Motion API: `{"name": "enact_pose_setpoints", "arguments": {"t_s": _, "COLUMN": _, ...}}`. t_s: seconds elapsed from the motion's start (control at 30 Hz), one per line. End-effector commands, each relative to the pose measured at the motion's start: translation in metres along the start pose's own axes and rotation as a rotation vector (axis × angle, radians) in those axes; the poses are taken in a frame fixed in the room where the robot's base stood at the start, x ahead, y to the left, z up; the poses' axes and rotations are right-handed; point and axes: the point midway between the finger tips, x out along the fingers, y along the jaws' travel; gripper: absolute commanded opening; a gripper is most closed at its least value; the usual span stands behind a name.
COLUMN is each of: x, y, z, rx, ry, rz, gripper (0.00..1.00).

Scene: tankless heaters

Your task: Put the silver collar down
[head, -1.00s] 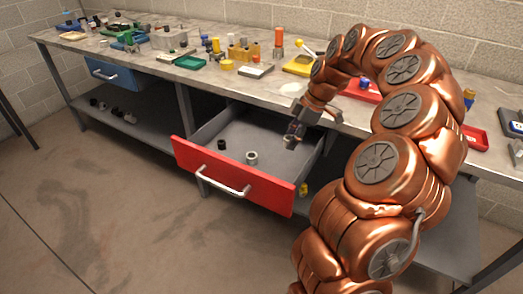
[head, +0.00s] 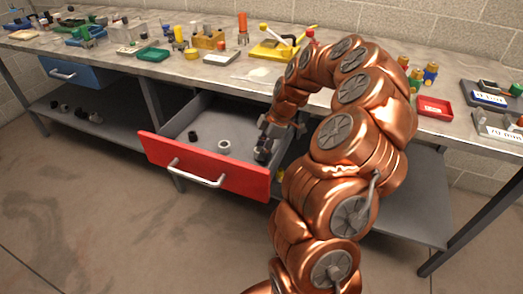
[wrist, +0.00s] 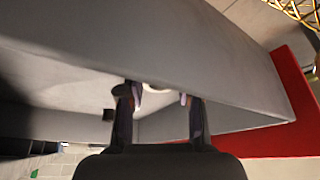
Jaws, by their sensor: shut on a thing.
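My gripper (head: 264,142) is inside the open red-fronted drawer (head: 205,164), at its right end, pointing down. It is shut on a small grey thing, which looks like the silver collar (head: 260,156); it is tiny and partly hidden by the fingers. Whether it touches the drawer floor cannot be told. In the wrist view, my two fingers (wrist: 162,103) stand apart beside the grey drawer wall, with a pale rounded shape between them. A pale ring (head: 224,144) and a black ring (head: 193,136) lie on the drawer floor to the left of my gripper.
The drawer's grey wall (wrist: 190,60) is close to my fingers. The bench top (head: 180,68) above holds several parts, a yellow tool (head: 275,48) and a red tray (head: 434,107). The drawer floor between pale ring and gripper is clear.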

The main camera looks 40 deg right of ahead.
Motion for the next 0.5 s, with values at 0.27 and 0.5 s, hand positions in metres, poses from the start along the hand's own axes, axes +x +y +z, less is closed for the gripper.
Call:
{"name": "enact_pose_setpoints", "arguments": {"t_s": 0.27, "x": 0.008, "y": 0.0, "z": 0.003, "rx": 0.0, "ry": 0.0, "rz": 0.001, "gripper": 0.0}}
{"name": "enact_pose_setpoints", "arguments": {"t_s": 0.5, "x": 0.0107, "y": -0.0001, "z": 0.0041, "rx": 0.0, "ry": 0.0, "rz": 0.0, "gripper": 0.39}}
